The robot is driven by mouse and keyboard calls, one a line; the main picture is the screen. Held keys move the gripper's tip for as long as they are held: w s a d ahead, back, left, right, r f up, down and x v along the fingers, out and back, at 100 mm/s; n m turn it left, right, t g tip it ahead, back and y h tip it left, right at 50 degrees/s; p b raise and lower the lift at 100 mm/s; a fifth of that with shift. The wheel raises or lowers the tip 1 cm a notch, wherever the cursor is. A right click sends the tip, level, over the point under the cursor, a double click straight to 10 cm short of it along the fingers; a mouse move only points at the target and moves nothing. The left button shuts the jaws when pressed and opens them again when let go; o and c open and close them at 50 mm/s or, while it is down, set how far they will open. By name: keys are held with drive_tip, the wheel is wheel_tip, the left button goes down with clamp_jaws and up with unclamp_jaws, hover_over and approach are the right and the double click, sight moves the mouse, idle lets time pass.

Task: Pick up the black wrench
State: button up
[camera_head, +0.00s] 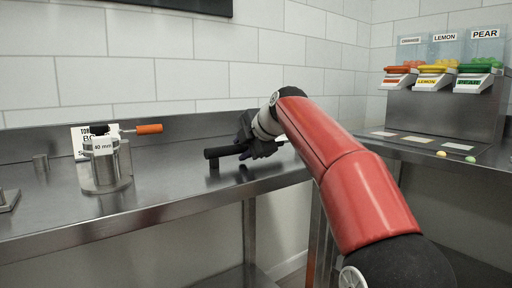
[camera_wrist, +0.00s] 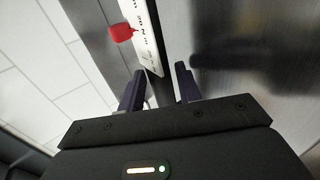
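A black bar-shaped tool with a short downward leg, which looks like the black wrench (camera_head: 224,152), is at the middle of the steel counter in the head view. Its right end meets the outline of my gripper (camera_head: 246,143), and I cannot tell whether they touch.
A steel pot (camera_head: 104,168) with an orange-handled part (camera_head: 149,129) stands left on the counter, before a white label card (camera_head: 80,141). A red piece (camera_wrist: 122,32) and a white card (camera_wrist: 143,38) lie ahead in the wrist view. Candy dispensers (camera_head: 440,85) stand right.

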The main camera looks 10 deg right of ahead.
clamp_jaws()
drive_tip(key=shift+a+r, duration=0.1)
idle(0.4)
